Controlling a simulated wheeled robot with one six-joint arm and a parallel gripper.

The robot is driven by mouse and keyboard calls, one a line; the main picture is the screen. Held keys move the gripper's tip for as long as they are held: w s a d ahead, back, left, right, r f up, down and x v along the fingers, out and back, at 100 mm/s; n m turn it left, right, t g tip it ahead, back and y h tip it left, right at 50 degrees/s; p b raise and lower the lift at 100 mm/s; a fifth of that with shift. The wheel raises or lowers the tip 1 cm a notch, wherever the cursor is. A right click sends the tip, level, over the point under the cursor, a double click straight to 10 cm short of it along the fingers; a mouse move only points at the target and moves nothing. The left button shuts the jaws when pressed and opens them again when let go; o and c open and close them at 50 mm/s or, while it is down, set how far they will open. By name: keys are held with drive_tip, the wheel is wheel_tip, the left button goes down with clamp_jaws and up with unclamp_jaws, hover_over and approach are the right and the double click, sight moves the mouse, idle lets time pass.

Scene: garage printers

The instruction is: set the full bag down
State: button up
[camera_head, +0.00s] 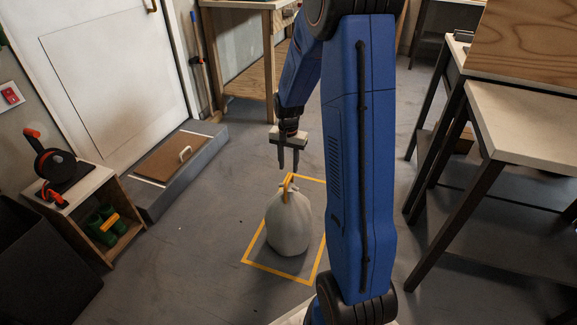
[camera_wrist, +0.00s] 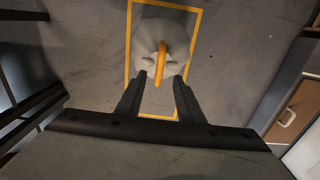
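The full bag (camera_head: 288,222) is pale grey-white with a yellow-orange tie or handle on top. It stands upright on the floor inside a yellow-outlined rectangle (camera_head: 265,273). My gripper (camera_head: 288,168) is above and just behind the bag in the head view, pointing down, with its fingers apart. In the wrist view, the bag (camera_wrist: 163,48) lies beyond the open fingertips (camera_wrist: 160,76), with the orange handle running toward the gap between them. Nothing is seen held between the fingers. My blue arm hides the rectangle's right side in the head view.
A low shelf (camera_head: 88,190) with tools and green boots stands at left. A step (camera_head: 180,165) with a brown mat lies before the white door (camera_head: 112,65). A table (camera_head: 525,120) stands at right and a wooden bench (camera_head: 245,60) at the back. Floor around the rectangle is mostly clear.

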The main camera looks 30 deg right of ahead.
drive_tip(key=shift+r, duration=0.1)
drive_tip(key=shift+r, duration=0.9)
drive_tip(key=shift+r, duration=0.1)
drive_tip(key=shift+r, duration=0.9)
